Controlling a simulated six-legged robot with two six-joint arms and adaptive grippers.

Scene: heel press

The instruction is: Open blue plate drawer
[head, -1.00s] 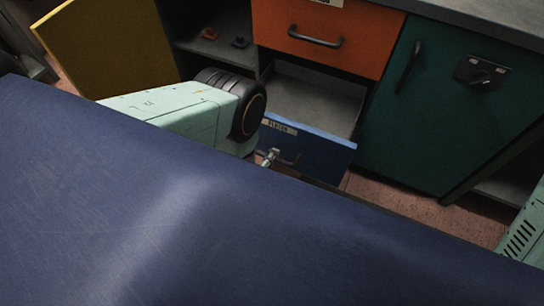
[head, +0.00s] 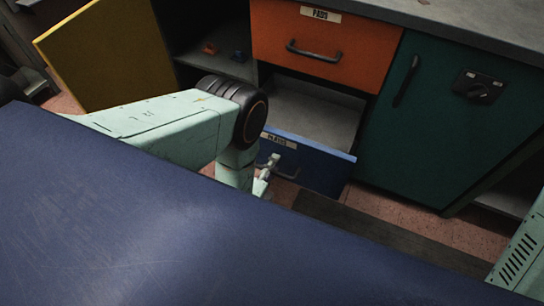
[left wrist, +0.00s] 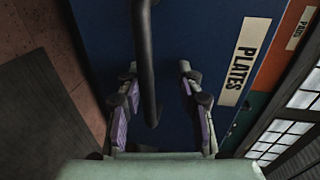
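The blue drawer (head: 318,168) labelled PLATES stands pulled out below the orange drawer, and its grey inside shows from above. Its dark bar handle (left wrist: 144,60) also shows on the front in the head view (head: 287,174). My left gripper (head: 266,177) is in front of the blue front, at the handle's left part. In the left wrist view its two fingers (left wrist: 161,95) are spread apart, with the handle between them, nearer the left finger. I see no clear grip on the bar. My right gripper is out of view.
The orange PADS drawer (head: 325,45) is shut above. A teal door (head: 420,130) with a knob is shut at right. A yellow door (head: 105,55) stands open at left. A dark blue padded surface (head: 150,230) fills the foreground.

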